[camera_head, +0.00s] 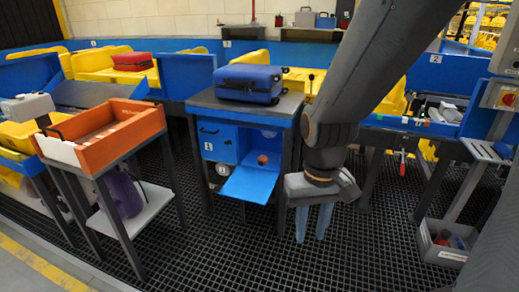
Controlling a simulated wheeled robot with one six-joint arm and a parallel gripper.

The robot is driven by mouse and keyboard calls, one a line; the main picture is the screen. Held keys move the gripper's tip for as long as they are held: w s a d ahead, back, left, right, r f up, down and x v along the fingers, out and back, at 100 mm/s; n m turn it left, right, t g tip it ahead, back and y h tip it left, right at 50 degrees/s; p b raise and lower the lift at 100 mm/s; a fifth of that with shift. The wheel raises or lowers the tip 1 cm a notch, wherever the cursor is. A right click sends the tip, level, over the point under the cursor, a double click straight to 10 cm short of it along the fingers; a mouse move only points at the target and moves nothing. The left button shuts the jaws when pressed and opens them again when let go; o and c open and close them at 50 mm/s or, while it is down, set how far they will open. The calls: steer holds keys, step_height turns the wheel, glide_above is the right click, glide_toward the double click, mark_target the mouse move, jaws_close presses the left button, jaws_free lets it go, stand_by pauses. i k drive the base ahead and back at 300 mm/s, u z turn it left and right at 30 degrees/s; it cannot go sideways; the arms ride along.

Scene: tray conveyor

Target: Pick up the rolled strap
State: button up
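A small orange-brown round item (263,159) sits inside the open compartment of the blue cabinet (215,133). It may be the rolled strap, but it is too small to tell for sure. The cabinet's flap (248,184) is folded down in front of it. A pale round item (222,170) shows in the lower left opening of the cabinet and is also hard to make out. My gripper (312,230) points down to the right of the cabinet, apart from it. Its two fingers stand apart with nothing between them.
A blue suitcase (248,83) lies on the cabinet top. An orange tray (105,150) rests on a stand at the left, with a purple bag (122,193) below. A grey bin (441,249) with small items is at the lower right. The grated floor in front is clear.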

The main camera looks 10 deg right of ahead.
mark_target(262, 160)
steer(key=u, duration=0.45)
steer(key=i, duration=1.6)
steer(key=z, duration=0.35)
